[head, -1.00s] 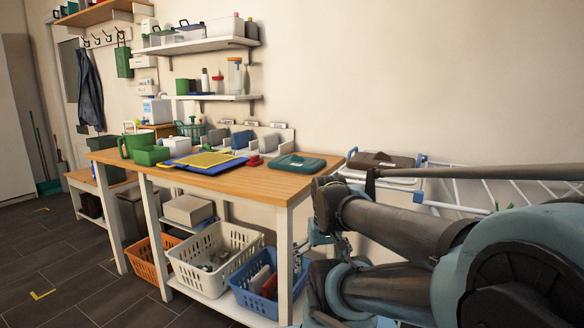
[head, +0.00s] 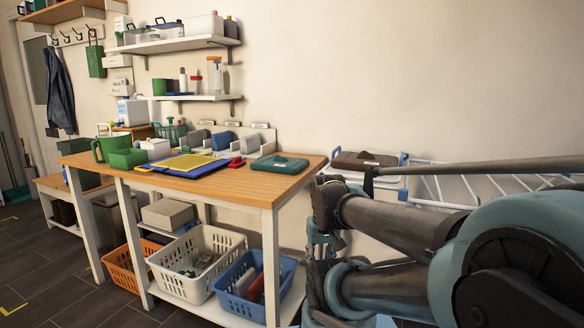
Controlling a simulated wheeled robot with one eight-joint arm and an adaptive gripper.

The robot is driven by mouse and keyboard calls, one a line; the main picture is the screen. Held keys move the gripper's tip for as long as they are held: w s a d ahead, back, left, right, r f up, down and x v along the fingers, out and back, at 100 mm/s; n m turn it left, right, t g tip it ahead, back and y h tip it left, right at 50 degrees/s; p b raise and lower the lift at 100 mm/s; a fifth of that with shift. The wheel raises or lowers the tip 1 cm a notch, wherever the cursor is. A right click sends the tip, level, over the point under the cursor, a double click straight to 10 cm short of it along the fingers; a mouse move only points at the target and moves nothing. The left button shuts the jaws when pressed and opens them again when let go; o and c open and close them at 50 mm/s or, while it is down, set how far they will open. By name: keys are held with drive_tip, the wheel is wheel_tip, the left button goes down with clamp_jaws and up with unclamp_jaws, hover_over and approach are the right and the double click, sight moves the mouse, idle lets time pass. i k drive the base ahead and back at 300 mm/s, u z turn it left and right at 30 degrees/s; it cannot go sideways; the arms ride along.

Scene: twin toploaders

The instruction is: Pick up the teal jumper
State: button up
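A folded teal jumper (head: 280,163) lies flat at the right end of the wooden worktable (head: 240,190). My arm fills the lower right of the view, folded up. What looks like my gripper (head: 320,241) shows small at the arm's left side, below and right of the jumper and apart from it. It is partly hidden by my arm links, and its fingers are too small to read. I see nothing held.
A blue board with a yellow sheet (head: 188,163) and green tubs (head: 127,158) lie farther left on the table. White (head: 204,288), orange and blue baskets sit below. A drying rack (head: 432,183) with a dark brown folded item (head: 366,160) stands right of the table.

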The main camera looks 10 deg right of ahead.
sight(286, 165)
drive_tip(key=z, duration=2.35)
drive_tip(key=k, duration=1.6)
drive_tip(key=u, duration=1.45)
drive_tip(key=i, duration=1)
drive_tip(key=z, duration=0.1)
